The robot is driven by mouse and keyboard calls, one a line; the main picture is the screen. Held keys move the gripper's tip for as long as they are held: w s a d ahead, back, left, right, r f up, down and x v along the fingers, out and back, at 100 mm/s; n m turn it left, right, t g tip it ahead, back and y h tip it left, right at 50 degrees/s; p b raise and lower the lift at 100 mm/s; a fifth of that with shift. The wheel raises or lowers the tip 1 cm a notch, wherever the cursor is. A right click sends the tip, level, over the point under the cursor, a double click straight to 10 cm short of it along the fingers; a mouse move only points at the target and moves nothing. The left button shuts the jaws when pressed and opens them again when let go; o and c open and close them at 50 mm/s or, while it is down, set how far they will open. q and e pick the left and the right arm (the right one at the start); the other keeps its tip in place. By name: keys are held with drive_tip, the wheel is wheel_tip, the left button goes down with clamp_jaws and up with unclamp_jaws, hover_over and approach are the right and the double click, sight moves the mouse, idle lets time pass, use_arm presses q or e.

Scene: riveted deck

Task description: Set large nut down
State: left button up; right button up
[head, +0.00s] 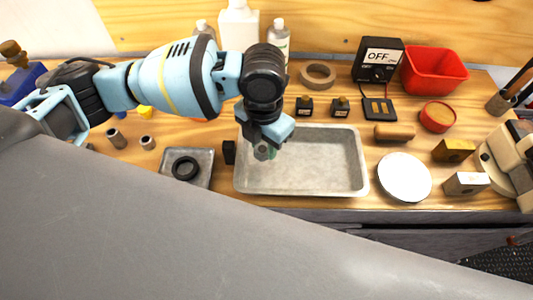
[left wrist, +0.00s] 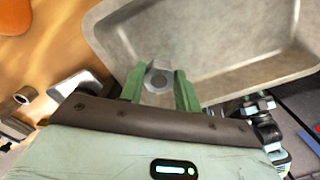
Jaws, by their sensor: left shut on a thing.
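The large nut (left wrist: 158,80) is grey metal with a round hole. It is held between the two green fingers of my left gripper (left wrist: 160,88) in the left wrist view. In the head view the left gripper (head: 265,151) points down over the left end of a shallow grey metal tray (head: 325,165), and the nut (head: 261,153) shows small between the fingers. I cannot tell whether the nut touches the tray floor. The tray (left wrist: 215,55) lies behind the nut in the wrist view and looks otherwise empty. My right gripper is not in view.
A small square tray with a black ring (head: 185,168) stands left of the metal tray. A red bin (head: 434,70) is back right.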

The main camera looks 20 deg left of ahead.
sight(264, 164)
use_arm(q)
drive_tip(key=shift+f, duration=2.4)
drive_tip(key=shift+f, duration=0.15)
drive_tip(key=o, duration=1)
wheel_tip(264, 164, up, 12)
drive_tip(key=shift+r+p, duration=0.15)
drive_tip(key=shift+p, duration=0.15)
